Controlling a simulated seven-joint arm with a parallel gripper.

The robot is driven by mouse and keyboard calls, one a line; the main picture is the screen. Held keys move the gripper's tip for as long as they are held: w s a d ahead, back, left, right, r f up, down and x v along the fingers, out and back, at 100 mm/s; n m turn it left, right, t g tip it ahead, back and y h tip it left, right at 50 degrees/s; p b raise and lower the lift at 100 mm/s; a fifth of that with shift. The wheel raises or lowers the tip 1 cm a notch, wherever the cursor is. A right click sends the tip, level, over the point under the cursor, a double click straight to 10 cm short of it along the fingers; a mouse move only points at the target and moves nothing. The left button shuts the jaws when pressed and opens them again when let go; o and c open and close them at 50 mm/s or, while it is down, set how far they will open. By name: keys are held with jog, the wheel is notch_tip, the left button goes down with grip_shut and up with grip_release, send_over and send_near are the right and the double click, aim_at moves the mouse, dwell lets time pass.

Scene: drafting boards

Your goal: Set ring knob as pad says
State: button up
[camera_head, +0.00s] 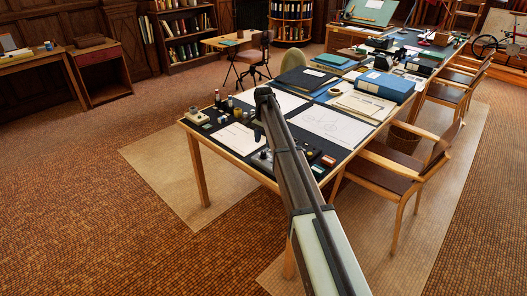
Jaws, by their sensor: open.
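My gripper (258,132) hangs at the end of my arm over the near part of the long table, above its dark mat (213,126). Its jaws are open, small in the picture, with nothing visible between them. Small dark devices (263,156) lie below it at the table's front edge, partly hidden by my arm. I cannot make out which part is the ring knob. A white sheet (236,139) lies left of the gripper; whether it is the pad, and any writing on it, I cannot tell.
A beige device (196,117) and small bottles stand at the table's left corner. A large drawing sheet (331,125) lies right of my arm. Blue box files (385,86) and a black folder (306,79) lie behind. A wooden chair (400,170) stands close at the right.

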aim_at(264, 153)
jog(key=shift+f, duration=3)
grip_shut()
